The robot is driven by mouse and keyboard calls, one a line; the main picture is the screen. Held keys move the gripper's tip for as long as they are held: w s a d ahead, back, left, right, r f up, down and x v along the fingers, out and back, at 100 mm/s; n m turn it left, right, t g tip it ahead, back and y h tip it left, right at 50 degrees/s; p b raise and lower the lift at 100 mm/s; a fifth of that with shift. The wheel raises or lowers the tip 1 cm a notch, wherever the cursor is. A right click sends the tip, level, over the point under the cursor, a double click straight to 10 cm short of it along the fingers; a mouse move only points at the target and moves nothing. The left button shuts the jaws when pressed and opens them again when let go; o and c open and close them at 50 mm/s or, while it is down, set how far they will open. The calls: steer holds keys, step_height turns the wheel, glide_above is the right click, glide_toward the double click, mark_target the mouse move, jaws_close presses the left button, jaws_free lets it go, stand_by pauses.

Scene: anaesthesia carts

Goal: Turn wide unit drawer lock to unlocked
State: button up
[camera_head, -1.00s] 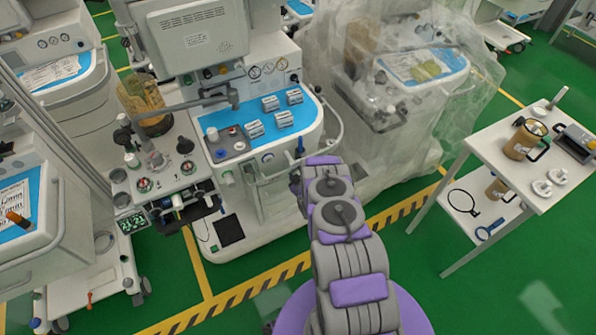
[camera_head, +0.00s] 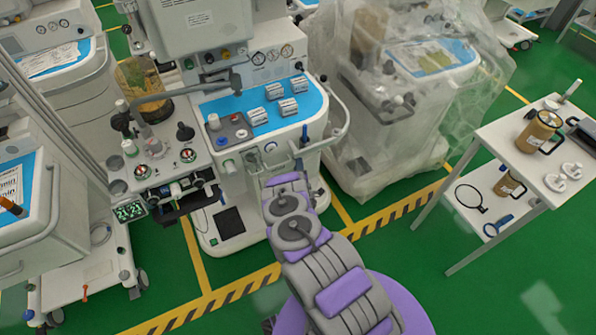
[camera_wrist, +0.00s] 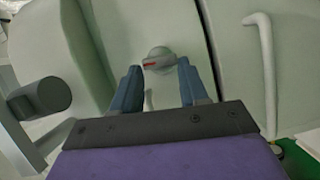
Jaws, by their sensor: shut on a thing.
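The wide unit (camera_head: 228,168) is a white cart with a blue top, directly in front of my arm. In the wrist view its drawer lock (camera_wrist: 160,57) is a small round grey knob with a red mark on a pale panel. My gripper (camera_wrist: 160,67) has its two blue-grey fingers on either side of the lock, shut on it. The red mark lies nearly level, tilted slightly. In the head view, the lock and fingertips cannot be made out.
A white rail handle (camera_wrist: 267,70) runs down the panel's right side in the wrist view, and a dark cylinder (camera_wrist: 40,98) is at left. A white side table (camera_head: 520,150) stands at right and a plastic-covered machine (camera_head: 400,100) behind. Green floor is open between.

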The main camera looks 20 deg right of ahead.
steer(key=shift+w+a+r+n+t+b, duration=0.2)
steer(key=shift+w+r+n+t+b, duration=0.1)
steer(key=shift+w+r, duration=0.25)
steer(key=shift+w+a+r+n+t+b, duration=0.2)
steer(key=shift+w+r+n+t+b, duration=0.1)
steer(key=shift+w+r, duration=0.25)
steer(key=shift+d+r+n, duration=0.1)
steer(key=shift+n, duration=0.2)
steer(key=o, duration=0.8)
steer(key=shift+s+d, duration=0.1)
steer(key=f+b+v, duration=0.1)
steer(key=b+v, duration=0.2)
steer(key=v, duration=1.6)
steer(key=shift+d+f+g, duration=0.2)
steer(key=shift+f+g, duration=0.1)
steer(key=shift+f, duration=0.1)
